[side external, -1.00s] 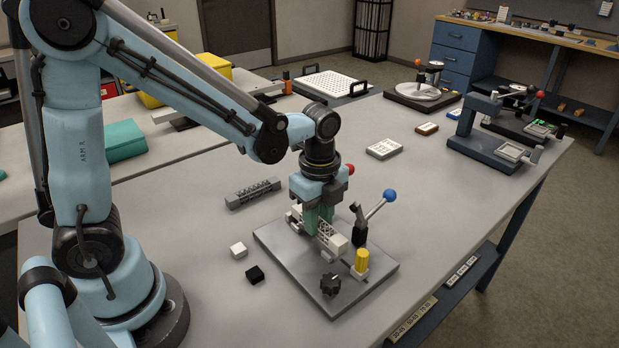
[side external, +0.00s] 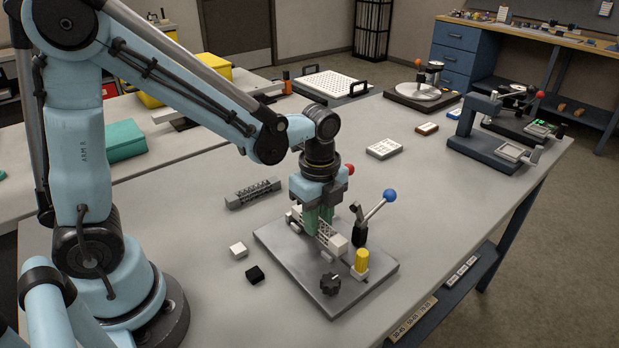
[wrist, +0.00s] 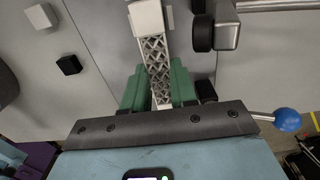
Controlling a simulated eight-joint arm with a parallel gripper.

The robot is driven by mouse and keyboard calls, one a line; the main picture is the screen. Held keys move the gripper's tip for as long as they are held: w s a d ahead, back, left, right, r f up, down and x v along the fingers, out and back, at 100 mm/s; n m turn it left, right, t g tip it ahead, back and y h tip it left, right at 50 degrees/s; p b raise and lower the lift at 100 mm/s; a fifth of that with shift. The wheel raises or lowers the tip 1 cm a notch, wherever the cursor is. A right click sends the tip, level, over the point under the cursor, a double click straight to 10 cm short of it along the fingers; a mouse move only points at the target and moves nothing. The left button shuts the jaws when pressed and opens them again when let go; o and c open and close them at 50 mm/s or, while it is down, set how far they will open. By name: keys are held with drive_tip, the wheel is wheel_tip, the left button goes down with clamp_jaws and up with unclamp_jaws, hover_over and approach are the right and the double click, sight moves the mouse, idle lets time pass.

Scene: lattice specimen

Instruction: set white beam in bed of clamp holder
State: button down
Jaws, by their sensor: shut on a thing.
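The white lattice beam (side external: 328,238) has a solid block at its end and lies low over the grey plate of the clamp holder (side external: 290,262). My gripper (side external: 318,222) has green fingers shut on the beam's middle, pointing down. In the wrist view the beam (wrist: 157,62) runs between the green fingers (wrist: 160,92). I cannot tell whether the beam rests fully in the bed, as the fingers hide its underside. The clamp's blue-knobbed lever (side external: 389,196) stands raised at the right. A yellow cylinder (side external: 361,260) and a black knob (side external: 330,284) are on the plate.
A white block (side external: 238,250) and a black block (side external: 255,274) lie left of the plate. A grey lattice piece (side external: 253,193) lies behind them. A blue-grey fixture (side external: 492,140) stands at the right edge. The table right of the holder is clear.

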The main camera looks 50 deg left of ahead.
drive_tip(key=shift+f, duration=0.9)
idle(0.6)
drive_tip(key=shift+c, duration=1.7)
unclamp_jaws()
drive_tip(key=shift+r, duration=2.55)
wheel_tip(320, 180, up, 12)
